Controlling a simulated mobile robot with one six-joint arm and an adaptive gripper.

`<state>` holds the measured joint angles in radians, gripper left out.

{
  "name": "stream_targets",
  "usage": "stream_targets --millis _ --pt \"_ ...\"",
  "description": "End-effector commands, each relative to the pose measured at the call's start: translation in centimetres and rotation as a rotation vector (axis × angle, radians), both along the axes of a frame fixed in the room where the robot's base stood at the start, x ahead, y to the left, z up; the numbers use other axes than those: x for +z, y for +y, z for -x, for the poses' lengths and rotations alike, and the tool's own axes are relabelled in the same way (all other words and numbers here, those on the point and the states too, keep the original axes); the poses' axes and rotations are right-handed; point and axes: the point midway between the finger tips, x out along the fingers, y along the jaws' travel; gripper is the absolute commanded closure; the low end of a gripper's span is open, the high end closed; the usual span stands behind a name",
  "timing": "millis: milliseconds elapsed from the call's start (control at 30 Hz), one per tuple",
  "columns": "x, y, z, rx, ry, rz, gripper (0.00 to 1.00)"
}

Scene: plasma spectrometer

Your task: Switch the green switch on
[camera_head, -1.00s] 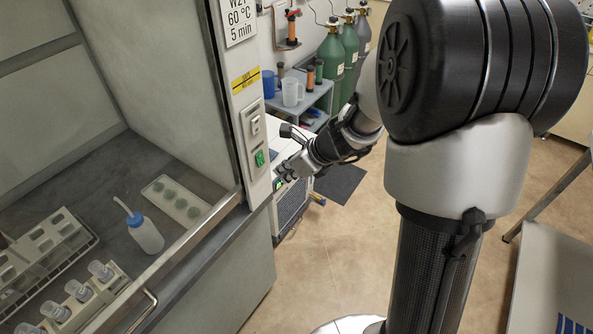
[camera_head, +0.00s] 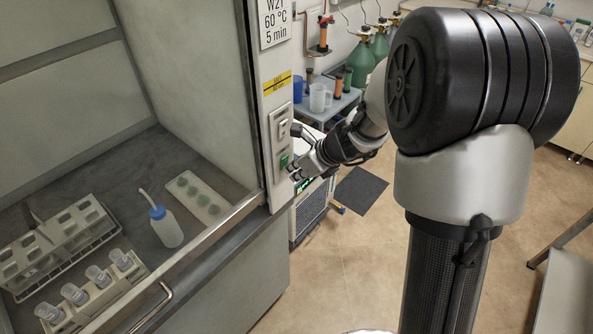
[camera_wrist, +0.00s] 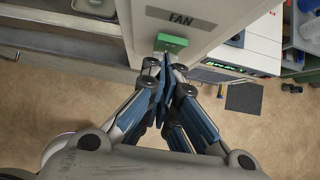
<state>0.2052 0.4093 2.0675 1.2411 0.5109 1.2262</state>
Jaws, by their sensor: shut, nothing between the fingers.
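The green switch (camera_head: 284,160) sits on the pale front post of the fume hood, below a white switch (camera_head: 282,127). In the wrist view the green switch (camera_wrist: 171,42) shows just beyond my fingertips, under a label reading FAN. My gripper (camera_head: 296,172) is shut and empty, with its tips close to the switch. In the wrist view my gripper (camera_wrist: 166,68) has its blue-padded fingers together. I cannot tell whether the tips touch the switch, nor which way the switch is set.
The hood's interior holds a wash bottle (camera_head: 165,226), a white tray with green dots (camera_head: 198,199) and racks (camera_head: 52,248). A white machine (camera_head: 312,207) stands behind my gripper. A shelf cart (camera_head: 335,103) and green gas cylinders (camera_head: 359,65) are at the back.

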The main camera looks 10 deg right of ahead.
Motion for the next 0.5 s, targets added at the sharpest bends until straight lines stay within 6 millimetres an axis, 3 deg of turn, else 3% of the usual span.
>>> stream_targets --millis 500 --pt "1.8 0.0 -0.1 0.000 -0.002 0.000 1.00"
